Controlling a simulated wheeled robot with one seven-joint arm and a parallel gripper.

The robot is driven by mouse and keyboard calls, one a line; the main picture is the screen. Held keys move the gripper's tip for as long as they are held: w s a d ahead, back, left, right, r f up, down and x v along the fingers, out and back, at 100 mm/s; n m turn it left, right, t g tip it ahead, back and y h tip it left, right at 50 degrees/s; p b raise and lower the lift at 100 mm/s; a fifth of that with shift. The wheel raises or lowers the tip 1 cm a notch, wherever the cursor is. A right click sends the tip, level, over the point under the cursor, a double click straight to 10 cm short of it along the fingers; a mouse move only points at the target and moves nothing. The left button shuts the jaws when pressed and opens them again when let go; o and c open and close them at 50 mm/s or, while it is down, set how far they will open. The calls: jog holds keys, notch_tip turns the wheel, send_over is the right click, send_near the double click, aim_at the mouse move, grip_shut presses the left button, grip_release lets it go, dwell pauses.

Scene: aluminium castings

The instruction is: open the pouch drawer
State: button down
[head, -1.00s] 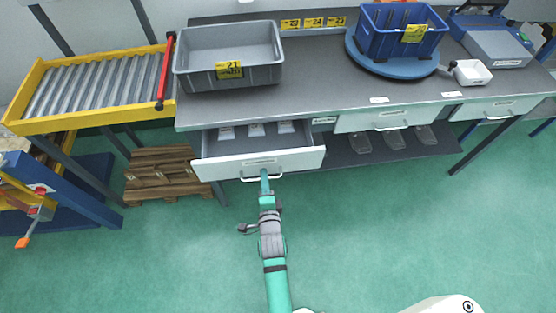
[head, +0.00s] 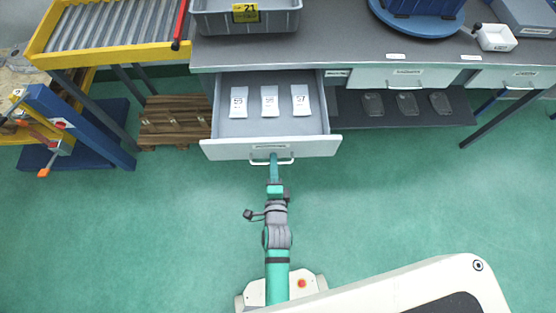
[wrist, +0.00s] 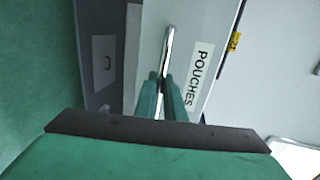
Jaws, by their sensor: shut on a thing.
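The pouch drawer (head: 222,152) stands pulled out from under the left part of the workbench. Three white pouches (head: 269,101) with printed numbers lie flat in a row inside it. Its front shows a "POUCHES" label (wrist: 200,76) in the wrist view. My gripper (head: 274,160) is shut on the drawer's bar handle (head: 285,162), at the middle of the drawer front. In the wrist view the two green fingers (wrist: 165,92) close around the metal handle (wrist: 167,45).
The workbench (head: 340,50) carries a grey bin (head: 285,20), a blue crate on a blue turntable (head: 395,22) and a small white container (head: 496,38). Two closed drawers (head: 392,78) are to the right. A wooden pallet (head: 175,122) lies left. The green floor (head: 400,200) in front is clear.

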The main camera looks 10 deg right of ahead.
jog(key=shift+a+f, duration=0.1)
jog(key=shift+a, duration=0.25)
jog(key=c, duration=2.1)
grip_release()
jog(key=shift+d, duration=0.25)
jog(key=v, duration=1)
jog(key=shift+s, duration=0.4)
